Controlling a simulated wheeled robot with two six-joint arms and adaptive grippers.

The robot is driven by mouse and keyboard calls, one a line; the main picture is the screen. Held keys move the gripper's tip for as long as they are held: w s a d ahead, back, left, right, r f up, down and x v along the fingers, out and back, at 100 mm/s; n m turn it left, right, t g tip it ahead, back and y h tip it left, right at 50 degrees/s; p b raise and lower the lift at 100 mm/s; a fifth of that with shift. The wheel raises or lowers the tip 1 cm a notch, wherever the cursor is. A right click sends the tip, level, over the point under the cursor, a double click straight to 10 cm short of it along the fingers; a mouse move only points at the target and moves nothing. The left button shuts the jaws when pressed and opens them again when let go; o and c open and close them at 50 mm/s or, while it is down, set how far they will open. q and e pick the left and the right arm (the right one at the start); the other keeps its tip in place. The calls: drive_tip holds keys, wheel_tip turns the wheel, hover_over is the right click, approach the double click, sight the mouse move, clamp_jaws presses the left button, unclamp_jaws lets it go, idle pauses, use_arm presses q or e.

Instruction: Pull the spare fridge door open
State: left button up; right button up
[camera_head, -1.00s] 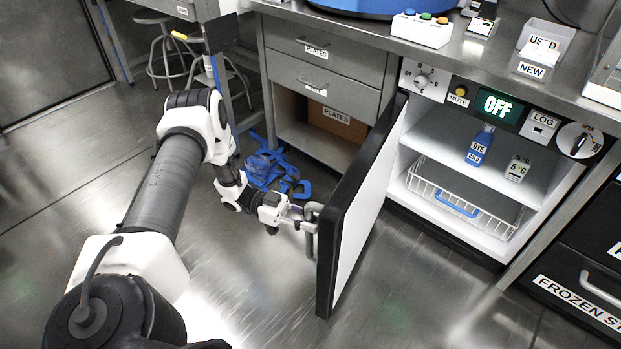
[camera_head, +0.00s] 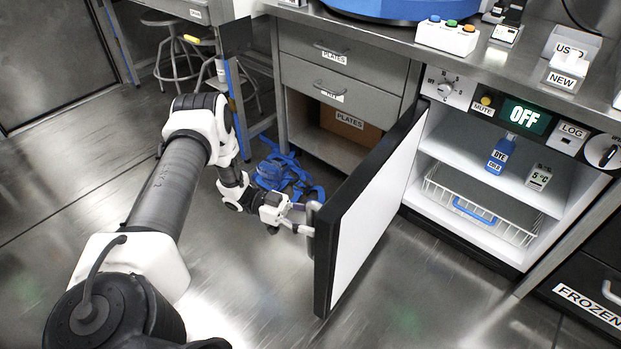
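The spare fridge door (camera_head: 366,225) stands swung well out from the fridge, its white inner face towards the right and its dark edge towards me. The fridge interior (camera_head: 470,165) is exposed, with a shelf and a wire basket (camera_head: 480,215). My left gripper (camera_head: 303,217) is at the door handle (camera_head: 312,214) on the outer side of the door, with its fingers around the handle. The fingertips are small and partly hidden at the handle. My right gripper is not in view.
A blue dye bottle (camera_head: 501,153) and a small 5 °C display (camera_head: 538,177) stand on the fridge shelf. Blue straps (camera_head: 285,170) lie on the floor behind my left gripper, by the drawer cabinet (camera_head: 335,85). Floor in front of the door is clear.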

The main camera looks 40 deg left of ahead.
use_arm(q)
drive_tip(key=shift+a, duration=0.1)
drive_tip(key=v, duration=1.1)
drive_tip(key=shift+s+a, duration=0.2)
drive_tip(key=shift+a, duration=0.2)
